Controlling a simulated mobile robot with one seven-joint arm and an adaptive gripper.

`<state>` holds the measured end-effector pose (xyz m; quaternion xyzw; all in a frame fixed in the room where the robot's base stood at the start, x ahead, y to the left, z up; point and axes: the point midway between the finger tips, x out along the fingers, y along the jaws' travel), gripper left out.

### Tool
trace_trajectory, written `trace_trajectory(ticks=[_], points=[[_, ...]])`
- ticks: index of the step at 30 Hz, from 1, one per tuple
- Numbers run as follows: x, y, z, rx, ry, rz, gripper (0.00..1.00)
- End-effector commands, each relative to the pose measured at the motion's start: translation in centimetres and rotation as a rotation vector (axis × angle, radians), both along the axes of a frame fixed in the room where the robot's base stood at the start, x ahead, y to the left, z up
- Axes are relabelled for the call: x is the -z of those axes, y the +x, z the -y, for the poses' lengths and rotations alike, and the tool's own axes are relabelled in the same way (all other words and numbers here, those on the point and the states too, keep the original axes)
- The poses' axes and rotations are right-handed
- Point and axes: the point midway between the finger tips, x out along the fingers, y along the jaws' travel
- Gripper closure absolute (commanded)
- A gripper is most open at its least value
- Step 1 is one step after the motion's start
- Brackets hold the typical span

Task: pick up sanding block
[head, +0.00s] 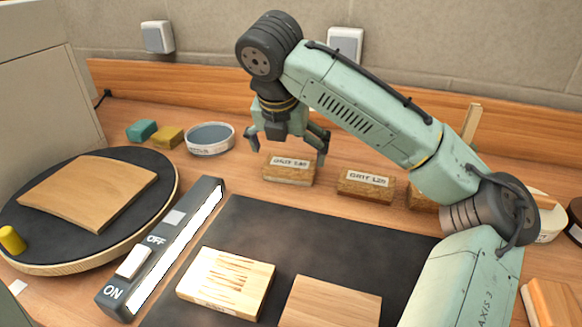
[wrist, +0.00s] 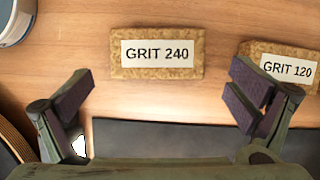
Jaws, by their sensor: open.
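A cork-brown sanding block (head: 288,170) with a white label lies on the table under my gripper (head: 285,147). In the wrist view the label of this block (wrist: 157,68) reads GRIT 240. A second block (head: 366,186), labelled GRIT 120, lies to its right; it also shows in the wrist view (wrist: 285,68), partly cut off by the right edge. A third similar block (head: 421,199) is mostly hidden behind my arm. My gripper, also in the wrist view (wrist: 165,98), is open and empty, its fingers spread wider than the GRIT 240 block.
A black mat (head: 262,228) with pale wood pieces lies in front of the blocks. A grey dish (head: 210,138) and small teal (head: 142,131) and yellow (head: 167,137) blocks sit at the left. A round turntable (head: 165,199) and an ON/OFF switch bar (head: 126,290) occupy the front left.

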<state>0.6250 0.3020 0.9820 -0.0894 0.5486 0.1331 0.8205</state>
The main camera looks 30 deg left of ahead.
Motion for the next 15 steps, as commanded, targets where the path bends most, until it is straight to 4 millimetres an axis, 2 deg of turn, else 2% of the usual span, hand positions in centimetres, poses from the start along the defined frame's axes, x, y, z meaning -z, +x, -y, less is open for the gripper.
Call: trace_trajectory(ticks=[5,12,15], points=[[1.2,0.7,-0.3,0.000,-0.001,-0.001,0.00],[4.3,2.1,-1.0,0.000,0.000,0.000,0.00],[4.9,2.2,-1.1,-0.001,0.001,0.001,0.00]])
